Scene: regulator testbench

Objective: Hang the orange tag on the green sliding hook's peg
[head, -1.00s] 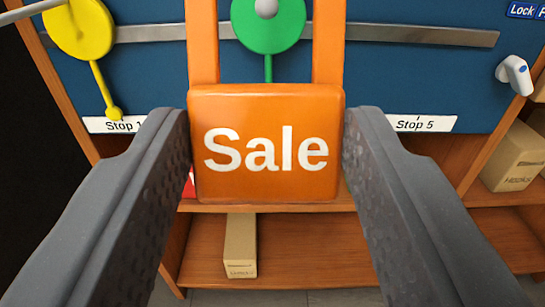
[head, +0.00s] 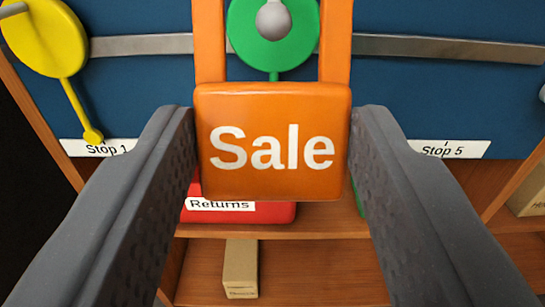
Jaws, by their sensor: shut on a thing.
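The orange tag (head: 272,172), marked "Sale", is held upright between the two fingers of my gripper (head: 272,145). Its two orange straps run up out of the top of the head view, so the top of its loop is hidden. The green sliding hook (head: 243,40) is a round disc on the grey rail, behind the tag. Its peg (head: 273,19), with a grey rounded end, points toward the camera and appears between the two straps. I cannot tell whether the loop is around the peg or in front of it.
A yellow hook (head: 40,38) sits on the same rail (head: 430,48) at the left. The blue panel (head: 400,90) carries labels "Stop 1" (head: 100,148) and "Stop 5" (head: 448,149). Below are a red "Returns" bin (head: 275,212) and a small cardboard box (head: 240,268) on wooden shelves.

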